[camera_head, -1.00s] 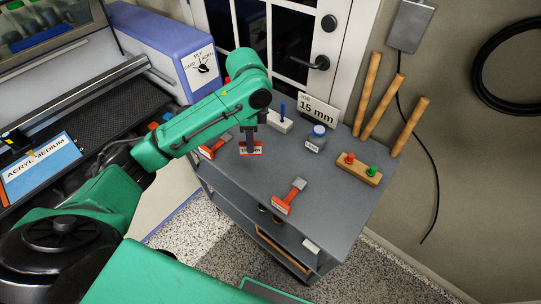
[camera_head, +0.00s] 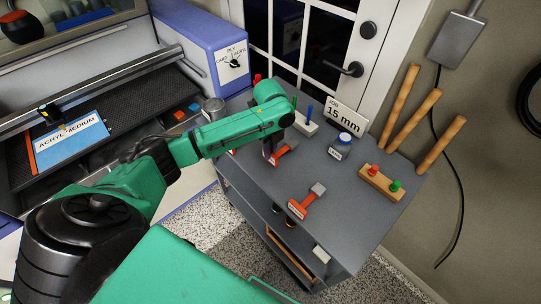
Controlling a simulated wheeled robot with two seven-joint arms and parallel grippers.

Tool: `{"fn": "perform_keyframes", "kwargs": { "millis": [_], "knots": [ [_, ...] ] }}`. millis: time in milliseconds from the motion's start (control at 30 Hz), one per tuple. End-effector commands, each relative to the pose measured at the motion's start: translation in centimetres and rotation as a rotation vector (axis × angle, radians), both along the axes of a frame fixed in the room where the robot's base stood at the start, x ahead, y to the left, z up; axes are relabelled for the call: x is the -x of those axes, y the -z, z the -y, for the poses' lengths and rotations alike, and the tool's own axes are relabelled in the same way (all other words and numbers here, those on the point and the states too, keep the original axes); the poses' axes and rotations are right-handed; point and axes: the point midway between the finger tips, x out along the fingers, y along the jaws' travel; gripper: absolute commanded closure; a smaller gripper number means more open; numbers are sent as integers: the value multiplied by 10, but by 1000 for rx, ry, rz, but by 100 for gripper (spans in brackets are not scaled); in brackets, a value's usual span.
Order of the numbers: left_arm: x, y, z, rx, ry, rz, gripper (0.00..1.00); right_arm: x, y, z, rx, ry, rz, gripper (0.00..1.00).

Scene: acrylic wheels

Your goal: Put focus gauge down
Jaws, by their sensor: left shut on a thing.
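My left gripper (camera_head: 268,151) reaches over the left part of the grey cart top (camera_head: 343,228), pointing down. It is shut on an orange-red gauge (camera_head: 281,156), whose far end shows just right of the fingers. I cannot tell whether this gauge touches the cart top. A second orange-red gauge with a grey end (camera_head: 305,203) lies near the cart's front edge. A bit of another orange-red piece (camera_head: 233,152) shows below my left forearm, mostly hidden. My right gripper is not in view.
Behind the gripper stand a white block with a blue peg (camera_head: 305,126), a blue-lidded jar (camera_head: 341,146) and a "15 mm" sign (camera_head: 346,121). A wooden block with red and green knobs (camera_head: 380,184) sits at the right. The cart's middle is clear.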

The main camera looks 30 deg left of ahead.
Motion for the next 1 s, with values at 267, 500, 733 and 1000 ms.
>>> {"fn": "perform_keyframes", "kwargs": {
  "millis": [267,500,733,1000],
  "knots": [
    [0,32,0,0,1,-1,100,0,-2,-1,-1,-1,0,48],
    [0,35,0,0,1,-2,76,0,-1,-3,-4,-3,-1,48],
    [0,34,0,1,1,-1,53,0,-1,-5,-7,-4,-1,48],
    [-1,19,0,1,1,2,53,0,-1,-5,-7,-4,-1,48]
  ]
}}
